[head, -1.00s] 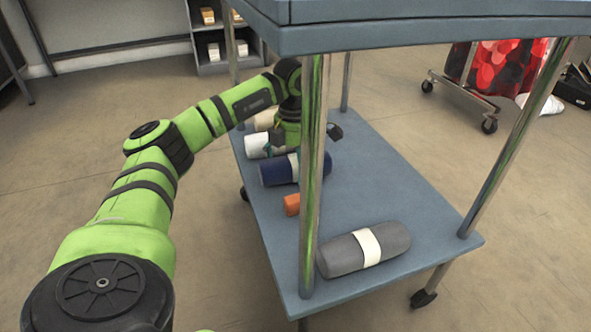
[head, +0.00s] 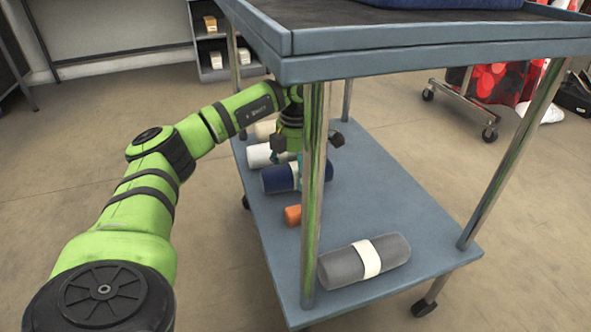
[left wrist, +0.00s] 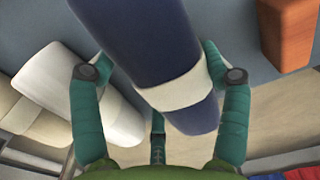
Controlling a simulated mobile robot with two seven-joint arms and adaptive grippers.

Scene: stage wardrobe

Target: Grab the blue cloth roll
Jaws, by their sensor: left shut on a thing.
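The blue cloth roll (head: 276,180) with a pale band lies on the lower shelf of the trolley, behind the near left post in the head view. In the left wrist view the blue roll (left wrist: 150,45) runs between the fingers of my left gripper (left wrist: 150,62), with its pale band (left wrist: 180,92) between them too. In the head view my left gripper (head: 288,165) points down over the roll and is shut on it; the post and arm hide part of the grip. I cannot tell any gap between roll and shelf. My right gripper is not in view.
A white roll (head: 259,156) lies beyond the blue one, an orange block (head: 293,215) and a grey roll (head: 345,267) nearer. The trolley's upper shelf (head: 420,48) and metal posts (head: 313,220) hem in the arm. The lower shelf's right side (head: 400,200) is clear.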

